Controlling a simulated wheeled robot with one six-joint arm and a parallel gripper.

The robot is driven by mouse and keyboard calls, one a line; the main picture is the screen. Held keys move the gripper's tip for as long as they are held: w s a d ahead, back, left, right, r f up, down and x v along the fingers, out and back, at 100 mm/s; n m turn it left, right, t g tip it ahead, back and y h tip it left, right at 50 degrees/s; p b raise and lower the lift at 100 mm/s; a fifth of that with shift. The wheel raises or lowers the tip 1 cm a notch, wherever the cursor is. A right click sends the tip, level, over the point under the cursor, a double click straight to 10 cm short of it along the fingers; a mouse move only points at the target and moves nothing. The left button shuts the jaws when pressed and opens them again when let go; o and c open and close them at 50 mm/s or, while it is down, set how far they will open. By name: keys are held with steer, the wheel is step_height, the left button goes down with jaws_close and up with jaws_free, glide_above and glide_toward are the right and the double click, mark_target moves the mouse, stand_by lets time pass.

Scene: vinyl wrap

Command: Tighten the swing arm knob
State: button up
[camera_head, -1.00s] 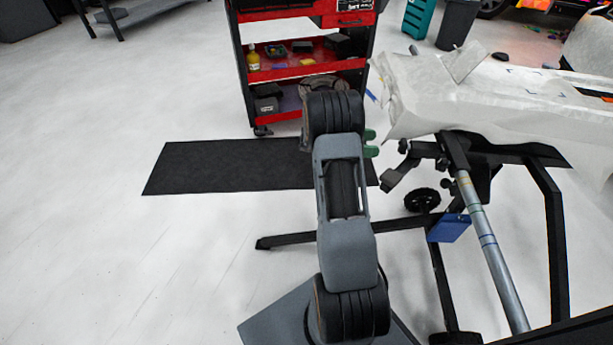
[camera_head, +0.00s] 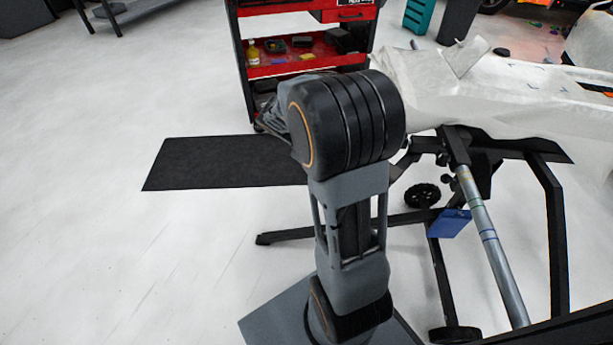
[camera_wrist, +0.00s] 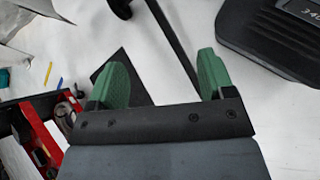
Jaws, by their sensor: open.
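The stand (camera_head: 555,235) carries a part draped in white wrap (camera_head: 480,95) on the right of the head view. Small dark knob-like parts (camera_head: 443,159) sit by its upper joint; I cannot tell which is the swing arm knob. In the wrist view a dark rounded end (camera_wrist: 122,8) shows at the top edge, and I cannot tell what it is. My gripper (camera_wrist: 162,72) has two green fingers set wide apart with nothing held between them. In the head view my arm hides the gripper and part of the stand's left side.
A red tool cart (camera_head: 308,65) stands behind my arm, and a black mat (camera_head: 220,165) lies on the floor before it. A blue block (camera_head: 449,223) hangs on the stand's frame. The stand's legs and wheel (camera_head: 422,195) spread low beside my arm.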

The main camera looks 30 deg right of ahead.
steer(key=s+a+m+t+y, duration=0.2)
steer(key=a+t+y, duration=0.1)
steer(key=a, duration=0.5)
steer(key=shift+s+m+t, duration=0.15)
steer(key=shift+m+t, duration=0.15)
steer(key=shift+a+r, duration=0.1)
steer(key=shift+r, duration=0.05)
steer(key=w+d+f+n+g+h+p, duration=0.1)
steer(key=d+f+n+g+h+p, duration=0.25)
steer(key=d, duration=0.55)
steer(key=w+d+f+n+g+h+p, duration=0.1)
steer(key=w+d+f+g+h+p, duration=0.15)
steer(key=d+g+p, duration=0.45)
steer(key=w+d+r+n+t+h+b, duration=0.1)
steer(key=w+d+h, duration=0.1)
steer(key=d, duration=0.1)
steer(key=w+d+r+n+h, duration=0.1)
steer(key=d+r+h, duration=0.1)
steer(key=d, duration=0.1)
steer(key=b+x, duration=0.1)
steer(key=x, duration=1.2)
steer(key=shift+d, duration=0.3)
steer(key=shift+f+n, duration=0.15)
steer(key=shift+n, duration=0.1)
